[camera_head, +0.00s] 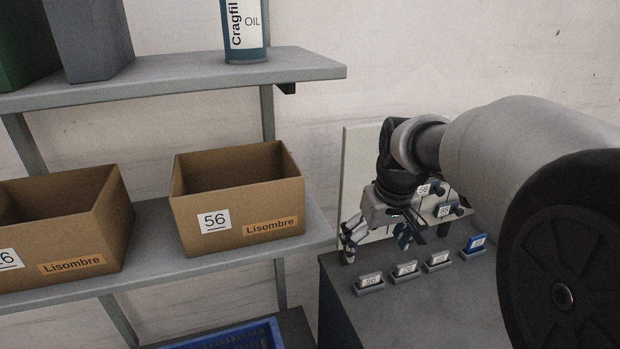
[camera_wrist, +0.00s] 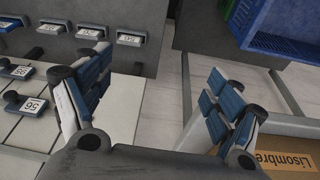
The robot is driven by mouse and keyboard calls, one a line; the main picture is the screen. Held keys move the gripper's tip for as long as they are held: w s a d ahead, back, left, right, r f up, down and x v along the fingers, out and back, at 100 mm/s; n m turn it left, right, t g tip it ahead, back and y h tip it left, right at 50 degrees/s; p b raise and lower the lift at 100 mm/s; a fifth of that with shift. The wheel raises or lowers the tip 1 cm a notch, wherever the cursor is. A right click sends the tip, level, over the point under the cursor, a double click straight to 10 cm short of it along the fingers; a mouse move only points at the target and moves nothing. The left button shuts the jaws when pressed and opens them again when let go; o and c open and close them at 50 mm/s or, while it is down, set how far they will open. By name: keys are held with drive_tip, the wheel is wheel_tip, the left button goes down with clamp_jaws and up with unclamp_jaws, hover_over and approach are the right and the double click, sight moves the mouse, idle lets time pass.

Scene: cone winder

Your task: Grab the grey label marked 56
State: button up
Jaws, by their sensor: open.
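A row of small label blocks stands on the dark cabinet top (camera_head: 345,268). Grey ones include the left block (camera_head: 369,284), the middle block (camera_head: 405,270) and the right block (camera_head: 438,261); a blue one (camera_head: 475,245) is farthest right. Their numbers are too small to read surely. A tag marked 56 (camera_head: 424,190) is on the upright board; it also shows in the wrist view (camera_wrist: 35,105). My gripper (camera_head: 376,238) is open and empty, above and behind the row. In the wrist view, my gripper (camera_wrist: 155,78) has its fingers wide apart, with the row beyond them.
A second board tag (camera_head: 446,210) sits beside the 56 tag. Left of the cabinet, a shelf holds a cardboard box marked 56 (camera_head: 238,200) and another box (camera_head: 65,222). An oil container (camera_head: 244,30) stands above. A blue crate (camera_head: 235,336) is low down.

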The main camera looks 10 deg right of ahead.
drive_tip(key=w+d+f+p, duration=0.1)
drive_tip(key=w+d+f, duration=0.4)
drive_tip(key=w, duration=0.4)
drive_tip(key=g+b, duration=0.1)
drive_tip(key=b, duration=0.1)
hover_over(371, 275)
drive_tip(key=shift+n, duration=0.4)
drive_tip(key=f, duration=1.8)
drive_tip(key=shift+s+f, duration=0.2)
drive_tip(key=shift+w+f+b, duration=0.2)
drive_tip(key=shift+f+b, duration=0.15)
drive_tip(key=shift+f, duration=1.15)
drive_tip(key=shift+w+f+b, duration=0.15)
drive_tip(key=shift+f+b, duration=0.2)
drive_tip(key=shift+f, duration=1.15)
drive_tip(key=shift+r, duration=0.1)
drive_tip(key=c, duration=1.1)
